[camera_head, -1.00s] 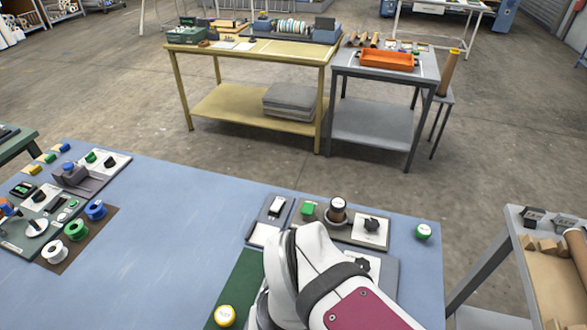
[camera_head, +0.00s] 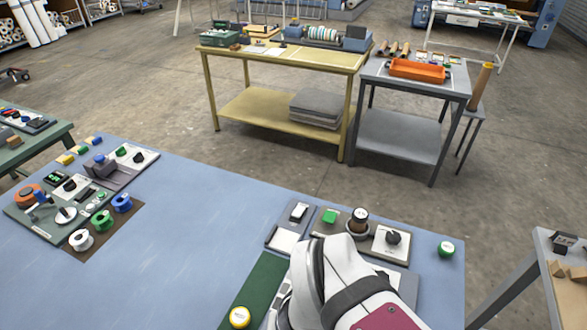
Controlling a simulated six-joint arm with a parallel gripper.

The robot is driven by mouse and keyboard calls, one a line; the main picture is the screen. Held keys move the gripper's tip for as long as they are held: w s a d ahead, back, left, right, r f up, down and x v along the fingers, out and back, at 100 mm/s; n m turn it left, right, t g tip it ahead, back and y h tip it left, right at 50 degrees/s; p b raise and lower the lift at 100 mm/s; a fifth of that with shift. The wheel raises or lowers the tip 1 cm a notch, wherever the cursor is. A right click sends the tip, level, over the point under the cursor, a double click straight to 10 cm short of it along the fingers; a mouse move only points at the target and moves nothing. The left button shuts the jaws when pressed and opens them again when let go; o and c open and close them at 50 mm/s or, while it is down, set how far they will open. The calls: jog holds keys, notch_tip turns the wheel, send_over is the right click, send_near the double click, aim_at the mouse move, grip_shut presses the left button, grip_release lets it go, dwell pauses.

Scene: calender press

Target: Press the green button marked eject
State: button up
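Several green buttons show, but their lettering is too small to read, so I cannot tell which is marked eject. A round green button (camera_head: 446,249) with pale marking on top stands alone at the right edge of the blue table. Smaller green knobs sit on the panels at the far left. My white arm with a dark band reaches over the right-hand panel and hides part of it. My gripper's fingertips are not visible.
The blue table (camera_head: 220,215) is bare in its middle. A black-capped knob (camera_head: 358,220) and a black dial (camera_head: 393,238) stand close behind my arm. Spools (camera_head: 102,220) lie at the left.

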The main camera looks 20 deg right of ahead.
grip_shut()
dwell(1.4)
